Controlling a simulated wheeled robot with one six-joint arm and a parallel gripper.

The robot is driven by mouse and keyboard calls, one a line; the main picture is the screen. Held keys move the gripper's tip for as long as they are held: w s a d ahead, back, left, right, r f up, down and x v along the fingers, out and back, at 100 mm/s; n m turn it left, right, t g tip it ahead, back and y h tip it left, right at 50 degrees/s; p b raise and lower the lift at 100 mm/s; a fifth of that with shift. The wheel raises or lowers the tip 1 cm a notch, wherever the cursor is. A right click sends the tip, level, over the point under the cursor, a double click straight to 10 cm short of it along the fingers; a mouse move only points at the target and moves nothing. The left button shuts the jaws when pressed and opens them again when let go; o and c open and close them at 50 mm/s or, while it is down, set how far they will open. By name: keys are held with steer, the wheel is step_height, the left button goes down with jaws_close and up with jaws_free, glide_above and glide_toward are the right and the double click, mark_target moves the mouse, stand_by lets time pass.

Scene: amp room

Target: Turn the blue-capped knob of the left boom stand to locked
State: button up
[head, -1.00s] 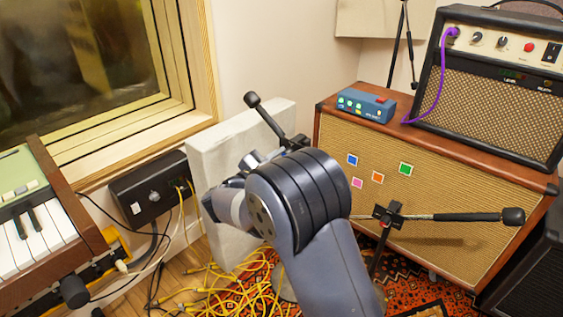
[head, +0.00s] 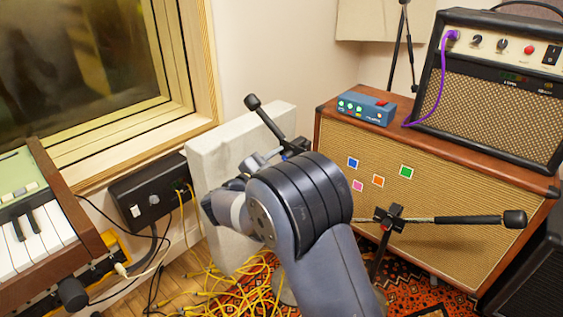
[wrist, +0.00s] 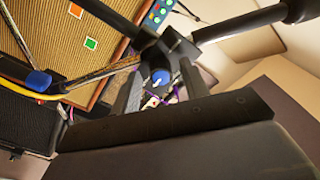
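The left boom stand's black boom (head: 267,120) slants up to the left in the head view, and its clamp is partly hidden behind my arm. In the wrist view its clamp (wrist: 172,49) carries a blue-capped knob (wrist: 161,76) with a small white mark on the cap. My gripper (wrist: 160,78) is open, with one finger on each side of this knob. Gaps show between the knob and both fingers, and the knob looks unturned by any grip.
The right boom stand (head: 388,217) stands in front of the speaker cabinet (head: 440,240); a second blue cap (wrist: 38,82) shows in the wrist view. A pale panel (head: 215,165) is behind my arm. A keyboard (head: 40,230) is at left, and yellow cables (head: 225,285) lie on the floor.

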steer(key=p+v, duration=0.2)
steer(key=v, duration=0.8)
steer(key=shift+s+a+p, duration=0.25)
steer(key=shift+s+p, duration=0.1)
steer(key=shift+p, duration=0.05)
steer(key=b+x, duration=0.2)
steer(key=x, duration=0.9)
steer(key=shift+b, duration=0.3)
steer(key=shift+s+a, duration=0.1)
